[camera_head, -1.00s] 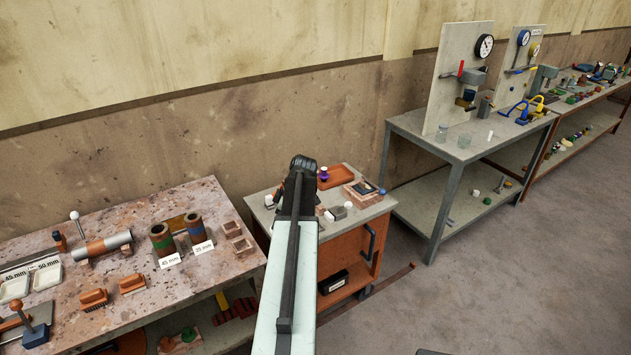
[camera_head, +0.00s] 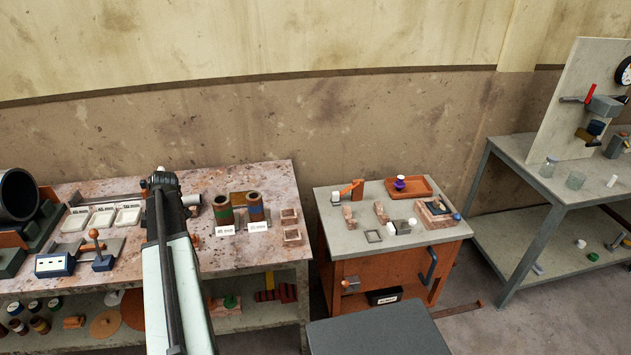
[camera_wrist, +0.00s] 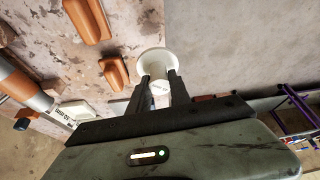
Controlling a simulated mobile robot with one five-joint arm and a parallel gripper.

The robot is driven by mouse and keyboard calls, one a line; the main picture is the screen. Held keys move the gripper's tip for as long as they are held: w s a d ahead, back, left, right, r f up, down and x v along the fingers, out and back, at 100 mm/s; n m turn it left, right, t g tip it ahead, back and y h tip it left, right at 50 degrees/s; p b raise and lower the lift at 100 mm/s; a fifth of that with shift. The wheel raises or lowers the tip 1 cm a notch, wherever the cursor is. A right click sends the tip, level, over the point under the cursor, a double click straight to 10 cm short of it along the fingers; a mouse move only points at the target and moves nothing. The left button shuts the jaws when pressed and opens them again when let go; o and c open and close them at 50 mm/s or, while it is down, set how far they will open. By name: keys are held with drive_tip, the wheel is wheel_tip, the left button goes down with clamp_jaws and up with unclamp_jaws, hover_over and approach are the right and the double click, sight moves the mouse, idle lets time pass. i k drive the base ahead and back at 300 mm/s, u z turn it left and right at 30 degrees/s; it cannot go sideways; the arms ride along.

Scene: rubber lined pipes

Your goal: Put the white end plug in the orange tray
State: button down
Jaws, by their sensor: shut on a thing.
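The white end plug (camera_wrist: 155,68) is round with a wide flange and shows between the fingers in the wrist view. My gripper (camera_wrist: 160,88) is shut on it. In the head view my gripper (camera_head: 163,180) is seen from behind, in front of the long stained bench, and mostly hides the plug. The orange tray (camera_head: 420,193) lies at the back of the small grey-topped cabinet, to the right of my arm.
The small cabinet top (camera_head: 335,221) also bears an orange-handled tool, pinkish blocks, white-ended fittings and a square frame. The long bench (camera_head: 275,178) holds two dark pipe pieces, labels and white trays. A steel table (camera_head: 520,150) stands at the right. A gap separates bench and cabinet.

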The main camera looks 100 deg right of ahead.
sight(416, 188)
drive_tip(key=u, duration=0.1)
drive_tip(key=k, duration=2.6)
drive_tip(key=z, duration=0.15)
